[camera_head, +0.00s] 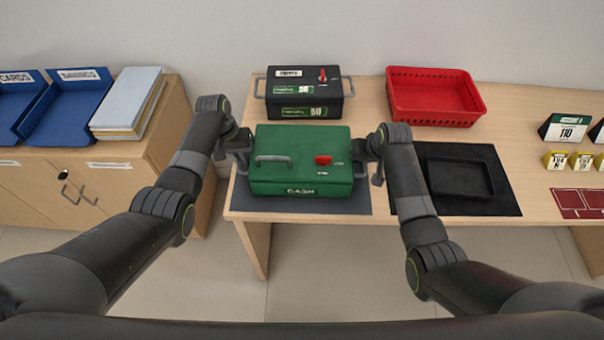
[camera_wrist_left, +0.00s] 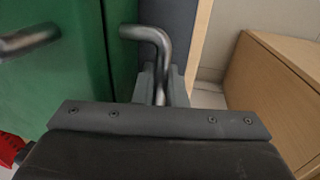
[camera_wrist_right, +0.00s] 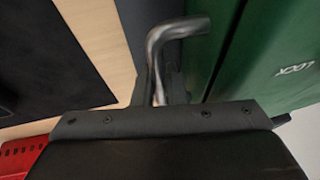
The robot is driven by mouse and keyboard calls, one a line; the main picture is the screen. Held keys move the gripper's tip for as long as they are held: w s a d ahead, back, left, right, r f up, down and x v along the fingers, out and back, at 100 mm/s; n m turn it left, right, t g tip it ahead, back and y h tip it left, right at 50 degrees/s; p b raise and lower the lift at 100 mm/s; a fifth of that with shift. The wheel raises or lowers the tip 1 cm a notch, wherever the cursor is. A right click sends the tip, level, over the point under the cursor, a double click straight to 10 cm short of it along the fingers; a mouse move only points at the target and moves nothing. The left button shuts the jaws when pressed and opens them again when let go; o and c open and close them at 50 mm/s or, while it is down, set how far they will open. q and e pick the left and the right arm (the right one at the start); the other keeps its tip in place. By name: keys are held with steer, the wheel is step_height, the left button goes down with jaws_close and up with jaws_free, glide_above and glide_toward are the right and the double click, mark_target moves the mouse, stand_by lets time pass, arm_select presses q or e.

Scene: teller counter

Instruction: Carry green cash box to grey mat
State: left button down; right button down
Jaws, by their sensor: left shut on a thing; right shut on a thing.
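The green cash box (camera_head: 300,175), with a grey top handle and a red latch, is at the left part of the counter. It is over the grey mat (camera_head: 340,205), whose front and side edges show around it. I cannot tell whether the box touches the mat. My left gripper (camera_head: 238,150) is shut on the box's left side handle, a bent metal bar (camera_wrist_left: 155,45). My right gripper (camera_head: 366,152) is shut on the right side handle (camera_wrist_right: 165,50). The fingertips are partly hidden in both wrist views.
A black cash box (camera_head: 304,95) stands behind the green one. A red basket (camera_head: 432,112) is at the back. A black tray (camera_head: 460,195) lies on a black mat (camera_head: 505,200) to the right. Small number cards (camera_head: 563,128) are far right. A lower cabinet (camera_head: 110,160) holds blue trays at left.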

arm_select(q)
steer(key=shift+f+b, duration=0.5)
steer(key=shift+f, duration=0.1)
arm_select(e)
steer(key=shift+f, duration=0.55)
arm_select(q)
steer(key=c, duration=1.9)
jaws_free()
steer(key=shift+f, duration=0.15)
arm_select(e)
steer(key=c, duration=1.9)
jaws_free()
steer(key=shift+f, duration=0.2)
arm_select(q)
steer(key=o, duration=0.4)
arm_select(e)
steer(key=o, duration=0.4)
steer(key=shift+s+r, duration=0.1)
steer(key=shift+r, duration=0.05)
arm_select(q)
steer(key=shift+r, duration=0.25)
steer(key=r, duration=0.4)
steer(key=a+r, duration=0.1)
steer(key=r, duration=0.2)
steer(key=a+r, duration=0.1)
steer(key=r, duration=0.3)
steer(key=shift+a+r, duration=0.1)
steer(key=shift+r, duration=0.2)
arm_select(e)
steer(key=v, duration=1.2)
